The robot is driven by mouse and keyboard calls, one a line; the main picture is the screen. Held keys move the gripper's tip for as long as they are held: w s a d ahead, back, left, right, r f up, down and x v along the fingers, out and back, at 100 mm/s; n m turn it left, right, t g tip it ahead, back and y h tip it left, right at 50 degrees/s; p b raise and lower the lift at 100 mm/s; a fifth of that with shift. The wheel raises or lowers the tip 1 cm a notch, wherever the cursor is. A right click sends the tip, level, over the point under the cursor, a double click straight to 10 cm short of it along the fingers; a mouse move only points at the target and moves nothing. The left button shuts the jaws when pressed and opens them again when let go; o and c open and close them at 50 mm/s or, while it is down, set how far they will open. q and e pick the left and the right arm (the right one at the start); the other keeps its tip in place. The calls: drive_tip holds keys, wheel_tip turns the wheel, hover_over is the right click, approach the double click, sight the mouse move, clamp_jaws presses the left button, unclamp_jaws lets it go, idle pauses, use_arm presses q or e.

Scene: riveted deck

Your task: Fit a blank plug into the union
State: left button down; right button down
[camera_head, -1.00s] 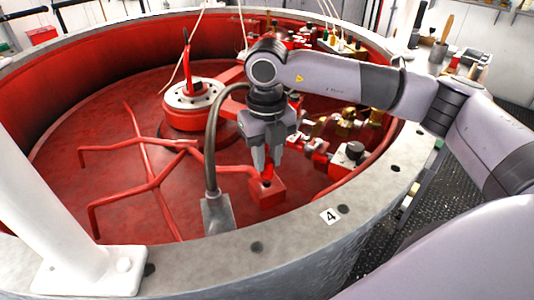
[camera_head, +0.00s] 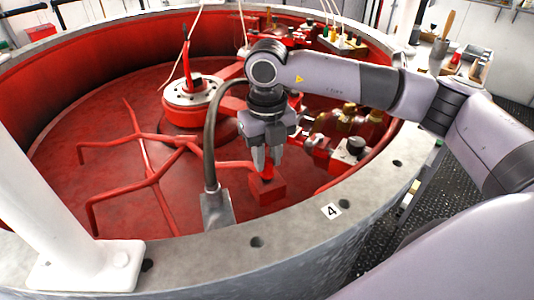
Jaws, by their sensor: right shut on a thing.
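My right gripper (camera_head: 266,162) reaches down inside the red tank, its fingers shut on a small red piece (camera_head: 267,176), which I take to be the blank plug. The piece is at the top of a red block (camera_head: 266,191), which I take to be the union, at the end of a red pipe. Whether the piece is seated in the block or only touching it, I cannot tell. The fingers hide part of the piece. My left gripper is not in view.
The thick grey tank rim (camera_head: 290,240) with a "4" label (camera_head: 331,211) runs in front. A grey hose (camera_head: 209,140) on a grey bracket (camera_head: 216,209) stands just left of the gripper. Valves with brass parts (camera_head: 345,122) lie to the right. A white post (camera_head: 50,200) stands front left.

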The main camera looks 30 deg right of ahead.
drive_tip(key=shift+f+b, duration=0.45)
drive_tip(key=shift+f, duration=0.15)
idle(0.6)
drive_tip(key=c, duration=0.8)
unclamp_jaws()
wheel_tip(320, 180, up, 7)
drive_tip(key=shift+r, duration=0.15)
drive_tip(key=shift+s, duration=0.1)
